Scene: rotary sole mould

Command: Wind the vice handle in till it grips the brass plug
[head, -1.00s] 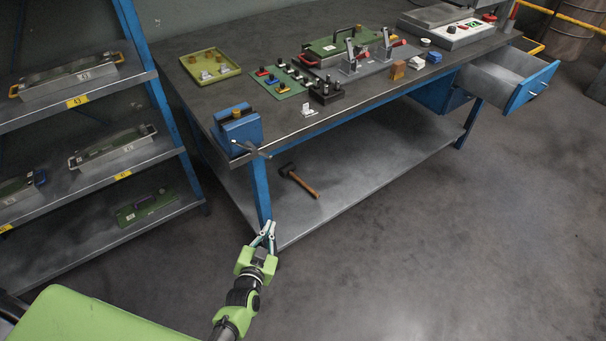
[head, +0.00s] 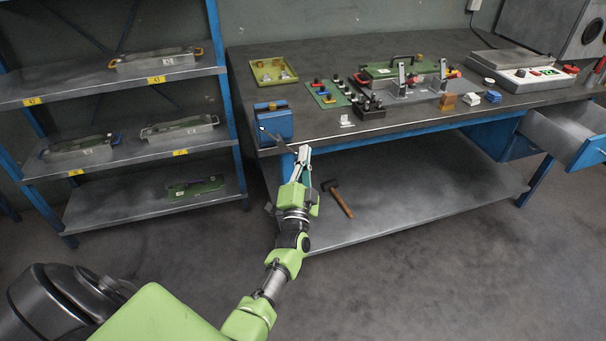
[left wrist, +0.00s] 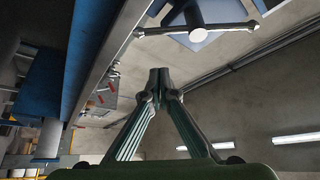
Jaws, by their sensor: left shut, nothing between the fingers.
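The blue vice (head: 275,124) is on the front left corner of the workbench. The brass plug (head: 273,105) shows at its top; whether the jaws touch it is too small to tell. The vice handle (head: 277,139) is a thin grey bar at the vice's front, slanting down to the right. My left gripper (head: 304,150) is shut and empty, just below and right of the handle, apparently apart from it. In the left wrist view, the handle (left wrist: 228,25) crosses above the closed fingertips (left wrist: 160,74), with the blue vice behind it. My right gripper is out of view.
The workbench (head: 330,137) carries a yellow-green tray (head: 254,75), clamps and small parts. An open drawer (head: 570,135) juts out at right. A hammer (head: 340,200) lies on the lower shelf. A blue-framed rack (head: 225,100) stands at left. The floor in front is clear.

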